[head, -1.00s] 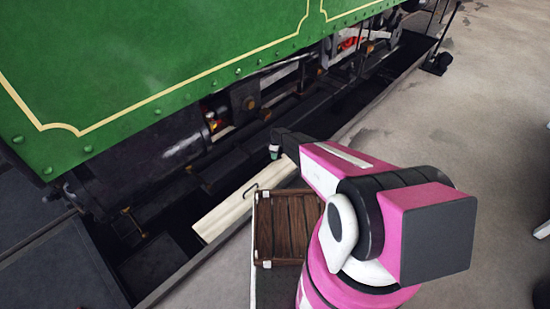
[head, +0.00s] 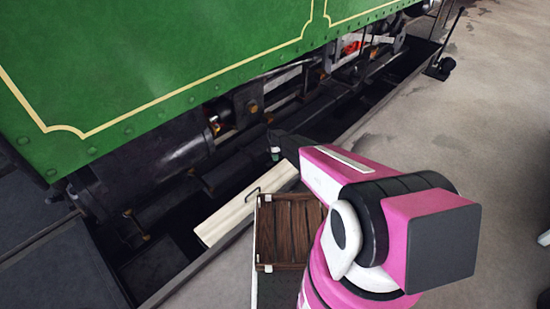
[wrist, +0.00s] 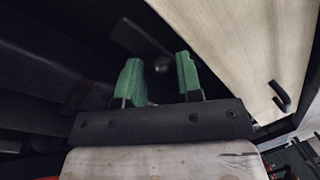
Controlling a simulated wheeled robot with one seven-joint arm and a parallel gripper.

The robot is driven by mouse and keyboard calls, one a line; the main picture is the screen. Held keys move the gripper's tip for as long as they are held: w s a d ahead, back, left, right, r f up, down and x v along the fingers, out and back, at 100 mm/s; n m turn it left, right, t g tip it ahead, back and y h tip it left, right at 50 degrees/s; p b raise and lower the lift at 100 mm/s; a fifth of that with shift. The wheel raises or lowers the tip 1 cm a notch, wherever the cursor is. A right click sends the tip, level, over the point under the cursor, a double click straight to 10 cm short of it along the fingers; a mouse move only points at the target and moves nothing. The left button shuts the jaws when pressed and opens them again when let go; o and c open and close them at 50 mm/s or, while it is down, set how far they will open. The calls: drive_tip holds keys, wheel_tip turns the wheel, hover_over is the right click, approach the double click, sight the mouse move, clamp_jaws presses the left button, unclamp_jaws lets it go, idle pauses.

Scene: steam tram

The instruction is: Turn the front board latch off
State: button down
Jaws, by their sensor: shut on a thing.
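A pale wooden board (head: 240,212) with a dark bent handle (head: 251,192) lies along the edge of the pit beside the green tram. The board (wrist: 245,50) and its handle (wrist: 281,97) also show at the right of the wrist view. My gripper (head: 274,154) reaches down just beyond the board's far end, mostly hidden by my arm. In the wrist view my gripper's green fingertips (wrist: 160,72) stand apart, shut on a small dark part between them. That part is too dark to make out clearly; I cannot tell whether it is the latch.
The green tram body (head: 180,60) overhangs dark rods and cylinders (head: 150,160) close to my gripper. A brown wooden crate (head: 290,232) stands on the near side of the board. Open concrete floor (head: 480,130) lies to the right. A dark floor stand (head: 440,67) is at the upper right.

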drive_tip(key=c, duration=0.8)
unclamp_jaws()
